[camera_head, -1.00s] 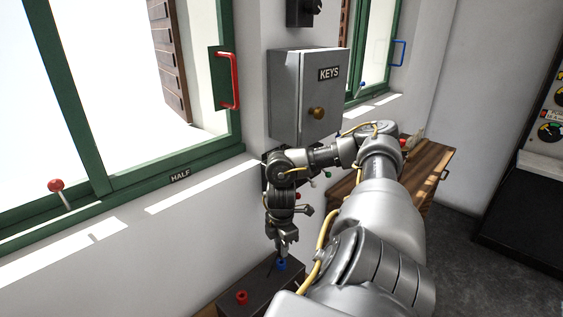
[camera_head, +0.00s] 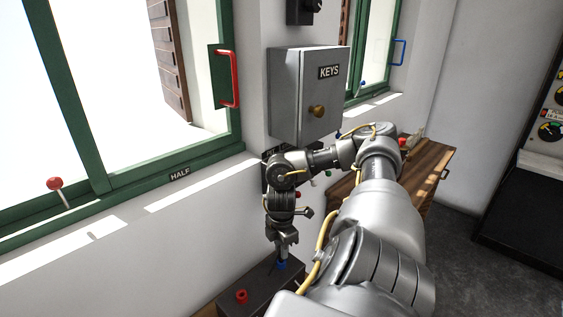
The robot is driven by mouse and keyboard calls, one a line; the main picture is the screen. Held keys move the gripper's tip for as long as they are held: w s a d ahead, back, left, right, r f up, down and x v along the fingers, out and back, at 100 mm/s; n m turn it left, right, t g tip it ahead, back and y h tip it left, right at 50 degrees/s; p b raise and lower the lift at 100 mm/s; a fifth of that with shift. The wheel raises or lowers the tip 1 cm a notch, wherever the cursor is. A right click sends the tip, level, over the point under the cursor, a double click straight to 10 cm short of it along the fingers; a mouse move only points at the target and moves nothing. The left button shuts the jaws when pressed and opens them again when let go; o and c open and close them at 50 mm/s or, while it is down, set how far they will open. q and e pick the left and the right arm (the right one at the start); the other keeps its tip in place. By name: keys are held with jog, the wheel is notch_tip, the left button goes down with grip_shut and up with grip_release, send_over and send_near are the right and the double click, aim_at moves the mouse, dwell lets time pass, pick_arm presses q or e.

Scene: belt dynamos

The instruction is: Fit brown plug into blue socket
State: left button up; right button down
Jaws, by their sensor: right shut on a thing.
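My right gripper (camera_head: 283,252) points down over a dark box (camera_head: 261,281) low in the middle of the view. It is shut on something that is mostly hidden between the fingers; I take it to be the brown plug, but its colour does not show. The blue socket (camera_head: 281,266) on top of the box sits right under the fingertips and is partly covered by them. I cannot tell whether the plug touches the socket or is inside it. My left gripper is not in view.
A red socket (camera_head: 241,296) stands on the same box, nearer to me. A grey KEYS cabinet (camera_head: 303,95) hangs on the wall above my wrist. A green window frame (camera_head: 150,187) is at left, and a wooden cabinet (camera_head: 432,163) stands behind my forearm.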

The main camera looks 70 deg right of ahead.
jog(key=shift+f+b, duration=0.5)
jog(key=shift+f, duration=0.5)
jog(key=c, duration=1.1)
grip_release()
jog(key=shift+c, duration=0.2)
notch_tip(320, 180, up, 9)
jog(key=shift+r, duration=0.95)
